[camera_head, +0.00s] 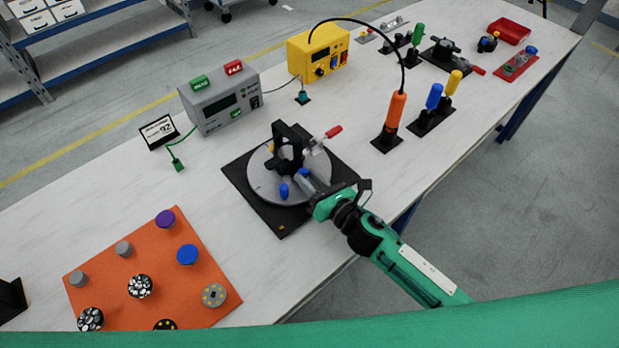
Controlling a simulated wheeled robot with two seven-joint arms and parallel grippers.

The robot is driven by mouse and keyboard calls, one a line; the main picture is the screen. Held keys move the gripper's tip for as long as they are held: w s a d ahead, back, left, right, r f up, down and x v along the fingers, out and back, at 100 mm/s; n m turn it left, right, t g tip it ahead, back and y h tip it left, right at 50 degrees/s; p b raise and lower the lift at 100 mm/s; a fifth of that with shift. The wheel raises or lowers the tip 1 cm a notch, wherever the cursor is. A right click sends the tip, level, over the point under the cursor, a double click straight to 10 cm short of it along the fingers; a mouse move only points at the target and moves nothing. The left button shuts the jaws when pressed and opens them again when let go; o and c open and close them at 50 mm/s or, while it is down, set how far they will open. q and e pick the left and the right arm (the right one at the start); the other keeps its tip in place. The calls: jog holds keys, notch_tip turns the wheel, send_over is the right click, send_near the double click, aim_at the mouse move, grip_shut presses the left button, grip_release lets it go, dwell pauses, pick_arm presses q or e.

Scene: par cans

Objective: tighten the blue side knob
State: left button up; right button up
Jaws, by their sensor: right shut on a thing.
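A grey round turntable (262,188) sits on a black square base plate (240,180) on the table. A black upright fixture (286,150) stands on the turntable. My right gripper (306,178) reaches in from the lower right, low over the turntable's right side. Its grey jaws are shut on the blue side knob (303,172), which shows only in part between the fingertips. A second blue-capped piece (284,190) stands just left of the jaws, apart from them. A red-handled lever (333,131) sticks out at the fixture's far right. My left gripper is not in view.
An orange mat (190,298) with several round parts lies at the lower left. A grey meter box (222,100) and a yellow box (318,52) stand behind. Orange (396,108), blue and yellow screwdrivers stand to the right. The table's front edge runs beneath my right arm.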

dwell(0.4)
jog(key=o, duration=0.9)
jog(key=shift+o, duration=0.4)
